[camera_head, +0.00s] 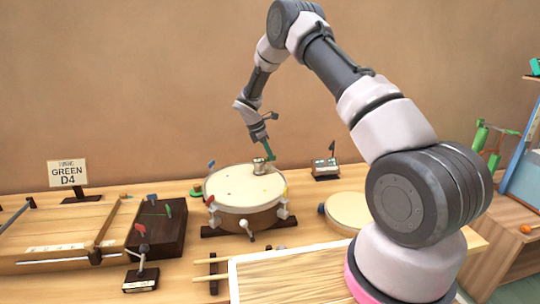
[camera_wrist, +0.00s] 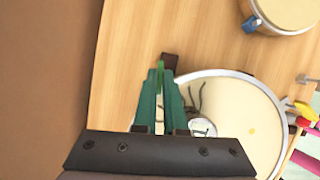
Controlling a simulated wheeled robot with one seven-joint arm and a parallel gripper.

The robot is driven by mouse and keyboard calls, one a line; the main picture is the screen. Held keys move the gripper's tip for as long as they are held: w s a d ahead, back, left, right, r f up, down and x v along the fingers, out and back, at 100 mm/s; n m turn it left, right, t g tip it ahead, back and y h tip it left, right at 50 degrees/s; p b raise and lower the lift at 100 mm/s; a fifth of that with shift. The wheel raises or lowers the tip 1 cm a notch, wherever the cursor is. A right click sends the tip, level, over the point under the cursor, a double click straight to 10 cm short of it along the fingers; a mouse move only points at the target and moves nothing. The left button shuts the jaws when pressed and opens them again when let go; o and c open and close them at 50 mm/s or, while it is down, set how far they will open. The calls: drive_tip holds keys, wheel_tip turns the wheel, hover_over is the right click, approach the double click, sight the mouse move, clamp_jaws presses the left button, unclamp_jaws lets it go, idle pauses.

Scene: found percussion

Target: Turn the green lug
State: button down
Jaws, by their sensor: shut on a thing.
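The drum (camera_head: 235,190) stands on the table with a pale round head and coloured flags at its rim. It also shows in the wrist view (camera_wrist: 240,110). My gripper (camera_head: 270,155) reaches down to the drum's far rim. A sign (camera_head: 68,173) at the left reads "GREEN D4".
A small metal object (camera_head: 260,166) sits on the drumhead near my gripper. A small dark device (camera_head: 325,168) stands right of the drum, with a smaller round drum (camera_head: 348,212) in front. A dark block (camera_head: 157,228) with coloured flags stands left.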

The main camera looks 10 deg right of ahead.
drive_tip(key=m+g, duration=0.1)
drive_tip(key=m, duration=0.2)
drive_tip(key=shift+w+m, duration=0.1)
drive_tip(key=shift+m, duration=0.3)
drive_tip(key=shift+d+m+g+y, duration=0.3)
drive_tip(key=shift+m+y, duration=1.05)
drive_tip(key=shift+m, duration=3.2)
drive_tip(key=shift+d+m+g+y, duration=0.1)
drive_tip(key=shift+m+g+y, duration=0.25)
drive_tip(key=shift+m+y, duration=2.65)
drive_tip(key=shift+d+m+g+h, duration=0.15)
drive_tip(key=shift+m+g+h, duration=0.15)
drive_tip(key=shift+m, duration=5.85)
drive_tip(key=c, duration=1)
unclamp_jaws()
drive_tip(key=shift+w, duration=0.1)
